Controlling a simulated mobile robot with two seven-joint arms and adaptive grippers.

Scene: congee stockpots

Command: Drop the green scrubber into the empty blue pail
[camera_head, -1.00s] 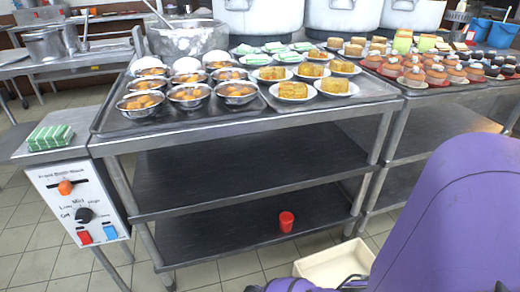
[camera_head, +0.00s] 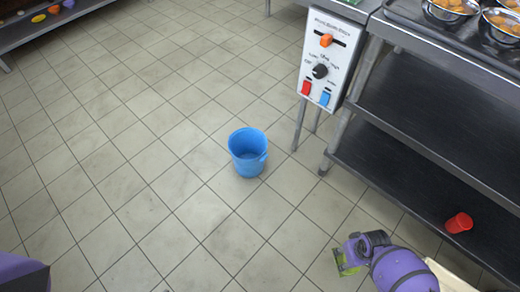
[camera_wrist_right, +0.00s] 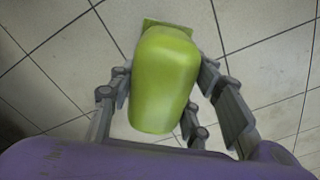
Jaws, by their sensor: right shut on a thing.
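The blue pail (camera_head: 247,153) stands upright on the tiled floor near the middle of the head view, and its visible inside looks empty. My right gripper (camera_head: 347,262) is low in the head view, right of and nearer than the pail, apart from it. It is shut on the green scrubber (camera_wrist_right: 163,80), which fills the middle of the right wrist view between the fingers (camera_wrist_right: 163,95). In the head view only a small yellow-green part of the scrubber (camera_head: 345,269) shows. Tiled floor lies behind it in the wrist view. My left gripper is not in view.
A control panel (camera_head: 328,62) with a knob and switches stands beyond the pail. A dark shelf rack (camera_head: 420,125) at the right carries a red cup (camera_head: 459,222) on its low shelf. A low shelf (camera_head: 35,27) is at the far left. Floor around the pail is clear.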

